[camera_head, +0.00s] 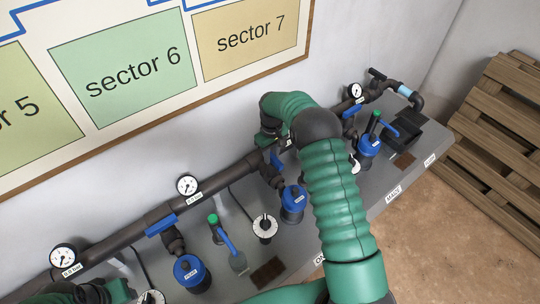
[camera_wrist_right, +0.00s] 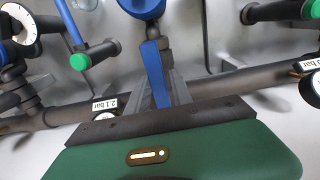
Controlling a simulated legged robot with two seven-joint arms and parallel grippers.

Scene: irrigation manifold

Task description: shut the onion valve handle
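The onion label (camera_head: 319,258) on the bench edge is partly hidden by my right arm; only its first letters show. Behind that arm, a blue valve handle (camera_head: 276,160) sits at the dark pipe, above a blue-capped unit (camera_head: 293,197). I take it for the onion valve handle. In the right wrist view this blue handle (camera_wrist_right: 154,72) runs down between the grey fingers of my right gripper (camera_wrist_right: 161,90). Whether the fingers press on it I cannot tell. In the head view the right gripper is mostly hidden by its arm. The left gripper is out of view.
Along the dark pipe (camera_head: 121,239) are other blue handles (camera_head: 160,225), gauges (camera_head: 187,185) and blue-capped units (camera_head: 190,271). Green-tipped levers (camera_head: 224,234) stand in front. A dark box (camera_head: 404,128) is at the bench's far end. Wooden pallets (camera_head: 500,140) lean at right.

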